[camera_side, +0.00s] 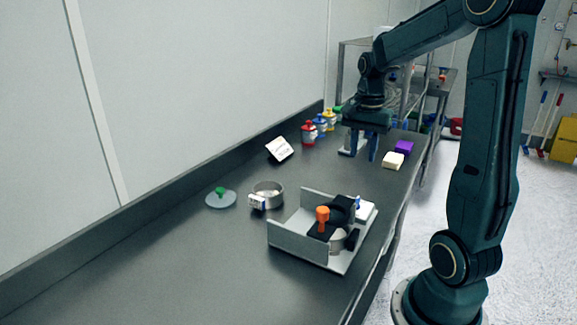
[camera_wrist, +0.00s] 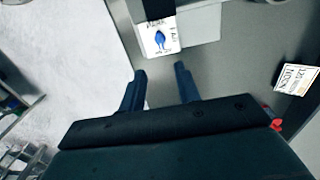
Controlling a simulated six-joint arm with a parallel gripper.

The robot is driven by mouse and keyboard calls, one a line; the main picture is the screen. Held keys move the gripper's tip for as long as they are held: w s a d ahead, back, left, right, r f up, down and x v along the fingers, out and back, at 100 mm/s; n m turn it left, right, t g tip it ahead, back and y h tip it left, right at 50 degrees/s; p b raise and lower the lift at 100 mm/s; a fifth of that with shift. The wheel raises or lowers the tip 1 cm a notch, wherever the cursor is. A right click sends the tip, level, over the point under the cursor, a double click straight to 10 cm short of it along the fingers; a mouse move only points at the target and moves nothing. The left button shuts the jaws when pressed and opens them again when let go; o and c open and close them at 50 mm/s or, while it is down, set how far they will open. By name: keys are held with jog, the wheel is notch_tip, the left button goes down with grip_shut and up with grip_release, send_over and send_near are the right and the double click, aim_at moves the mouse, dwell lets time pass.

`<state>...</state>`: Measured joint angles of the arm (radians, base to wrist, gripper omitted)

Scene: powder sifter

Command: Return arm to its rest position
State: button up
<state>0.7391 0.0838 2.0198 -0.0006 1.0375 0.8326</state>
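My gripper (camera_side: 364,142) hangs above the far part of the dark counter (camera_side: 175,262) in the side view, fingers pointing down. In the wrist view my gripper (camera_wrist: 161,78) has its two blue fingers apart with nothing between them. The grey sifter tray (camera_side: 292,255) stands nearer on the counter, with an orange knob (camera_side: 322,214) and a black clamp-like part on it. A white labelled card (camera_wrist: 160,37) with a blue mark shows ahead of the fingers in the wrist view.
A round metal sieve (camera_side: 268,195) and a disc with a green knob (camera_side: 220,198) lie left of the tray. A white sign (camera_side: 280,149), red bottle (camera_side: 308,133), white block (camera_side: 393,160) and purple block (camera_side: 404,147) stand near my gripper. The counter's near left is clear.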

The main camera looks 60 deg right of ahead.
jog(key=shift+a, duration=0.1)
jog(key=s+a+r+n+t, duration=0.1)
jog(key=s+a+n+t, duration=0.1)
jog(key=a+n, duration=0.4)
jog(key=s+a+r+n+t, duration=0.1)
jog(key=s+a+r+n, duration=0.1)
jog(key=a+n, duration=0.4)
jog(key=s+a+r+n+t, duration=0.2)
jog(key=a+n, duration=0.4)
jog(key=a, duration=0.5)
jog(key=shift+s+r+t, duration=0.25)
jog(key=shift+s+t, duration=0.05)
jog(key=shift+s, duration=0.45)
